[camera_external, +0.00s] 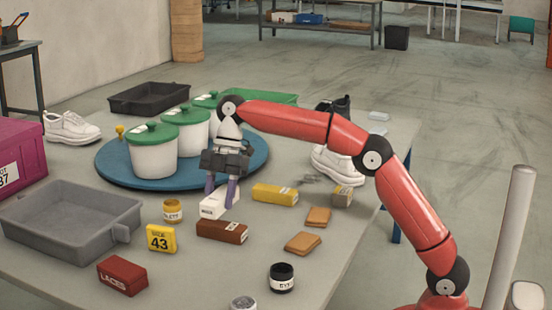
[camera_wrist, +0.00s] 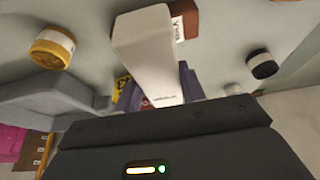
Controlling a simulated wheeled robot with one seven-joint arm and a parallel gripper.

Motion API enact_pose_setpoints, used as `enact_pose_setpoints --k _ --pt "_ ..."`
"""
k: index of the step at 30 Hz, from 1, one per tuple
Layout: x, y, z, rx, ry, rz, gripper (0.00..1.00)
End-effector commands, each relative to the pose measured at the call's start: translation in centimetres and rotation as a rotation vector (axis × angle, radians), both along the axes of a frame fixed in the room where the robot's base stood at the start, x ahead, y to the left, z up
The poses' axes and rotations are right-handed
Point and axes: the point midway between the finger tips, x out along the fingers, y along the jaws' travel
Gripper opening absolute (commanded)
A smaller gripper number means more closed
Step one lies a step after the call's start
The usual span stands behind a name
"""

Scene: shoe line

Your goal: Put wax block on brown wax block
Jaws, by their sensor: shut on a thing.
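A white wax block (camera_external: 217,205) is between the purple fingers of my gripper (camera_external: 220,195), which is shut on it and points down. In the wrist view the white block (camera_wrist: 148,50) extends up from between the fingers (camera_wrist: 160,92). The brown wax block (camera_external: 222,232) lies flat on the table, just in front of the white block in the external view. Part of it shows behind the white block's far end in the wrist view (camera_wrist: 184,18). I cannot tell how far the white block is off the table.
A yellow block (camera_external: 274,194) lies to the right. A yellow-lidded jar (camera_external: 173,212), a yellow 43 box (camera_external: 161,239) and a grey tray (camera_external: 70,222) stand left. White pots with green lids (camera_external: 153,155) stand on a blue disc (camera_external: 112,166) behind. Brown pads (camera_external: 302,242) lie right.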

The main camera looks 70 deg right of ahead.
Motion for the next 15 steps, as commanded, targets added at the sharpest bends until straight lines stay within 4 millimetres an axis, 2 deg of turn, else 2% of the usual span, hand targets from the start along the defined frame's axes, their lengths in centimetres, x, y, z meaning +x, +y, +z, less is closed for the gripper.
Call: enact_pose_setpoints --k 5,11,15 --pt "-0.1 0.0 -1.2 0.000 0.000 0.000 0.13" --pt "-0.1 0.0 -4.0 0.000 0.001 0.000 0.13" --pt "0.0 0.0 -4.2 0.001 -0.001 0.000 0.13"
